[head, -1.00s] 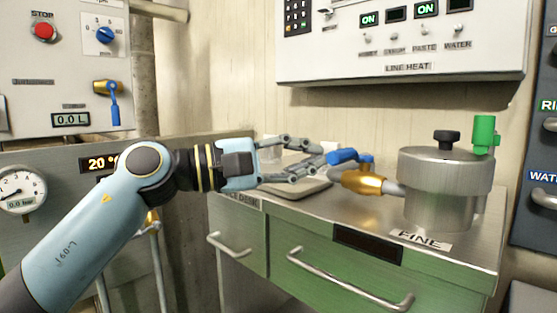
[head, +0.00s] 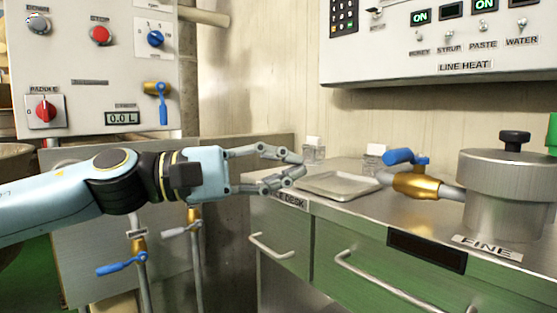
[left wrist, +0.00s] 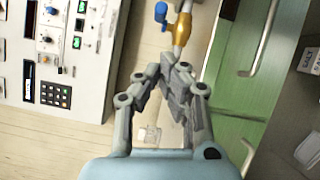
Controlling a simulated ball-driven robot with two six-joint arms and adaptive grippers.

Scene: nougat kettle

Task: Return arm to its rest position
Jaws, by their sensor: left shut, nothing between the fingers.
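My left gripper (head: 296,170) reaches in from the left in the head view, above the left end of the steel counter (head: 330,168). Its fingers are shut with nothing between them. They also show in the left wrist view (left wrist: 172,75), tips close together. In that view the brass valve (left wrist: 182,28) appears just beyond the tips, but in the head view the same valve (head: 415,186) stands well to the right of the gripper, apart from it. My right gripper is not in view.
A steel pot (head: 505,195) labelled FINE stands on the counter at right, joined to the valve. The counter front has green drawers with bar handles (head: 375,288). Control panels (head: 100,75) hang on the wall.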

